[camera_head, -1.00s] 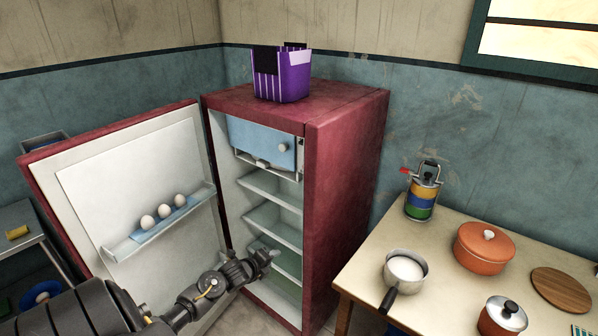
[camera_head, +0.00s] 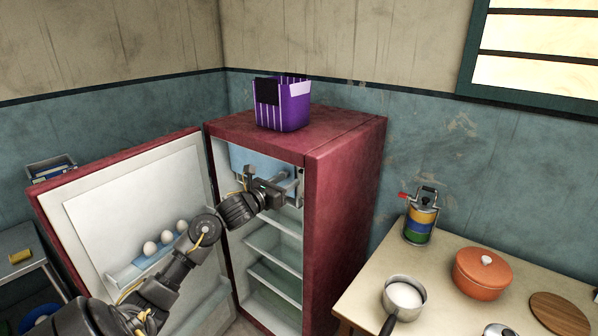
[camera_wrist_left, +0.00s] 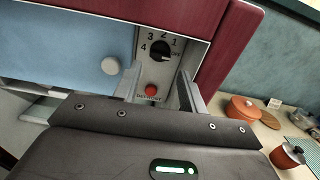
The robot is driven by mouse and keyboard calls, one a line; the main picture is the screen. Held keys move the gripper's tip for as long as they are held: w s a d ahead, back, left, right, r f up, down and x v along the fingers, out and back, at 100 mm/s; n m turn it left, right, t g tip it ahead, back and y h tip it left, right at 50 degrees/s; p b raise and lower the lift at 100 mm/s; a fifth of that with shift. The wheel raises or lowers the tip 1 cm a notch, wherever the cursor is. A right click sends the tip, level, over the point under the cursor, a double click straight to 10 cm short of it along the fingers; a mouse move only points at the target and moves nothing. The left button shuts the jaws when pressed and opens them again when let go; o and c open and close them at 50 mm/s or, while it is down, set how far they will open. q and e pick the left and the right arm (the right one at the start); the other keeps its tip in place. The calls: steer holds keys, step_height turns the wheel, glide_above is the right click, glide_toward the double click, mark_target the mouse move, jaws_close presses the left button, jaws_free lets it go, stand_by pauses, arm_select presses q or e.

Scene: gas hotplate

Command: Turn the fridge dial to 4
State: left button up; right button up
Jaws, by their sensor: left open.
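The fridge (camera_head: 345,215) is dark red and stands with its door (camera_head: 135,200) open to the left. The black fridge dial (camera_wrist_left: 160,49) is on a pale panel in the left wrist view, ringed by 4, 3, 2, 1 and OFF. I cannot clearly tell which mark it points at. My left gripper (camera_head: 288,180) is at the fridge's upper opening. In the left wrist view its open fingers (camera_wrist_left: 160,78) stand either side of the panel, below the dial, with nothing between them. The dial is hidden in the head view. My right gripper is not seen.
A red defrost button (camera_wrist_left: 152,90) sits below the dial. The blue freezer flap (camera_wrist_left: 65,45) with a pale knob is left of it. A purple basket (camera_head: 283,105) stands on the fridge. Eggs (camera_head: 165,238) sit on the door shelf. A table (camera_head: 450,295) with pots is at right.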

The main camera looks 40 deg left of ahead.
mark_target(302, 172)
arm_select(q)
steer(key=w+p, duration=0.1)
steer(key=w, duration=0.5)
steer(key=shift+w+p, duration=0.4)
steer(key=c, duration=0.7)
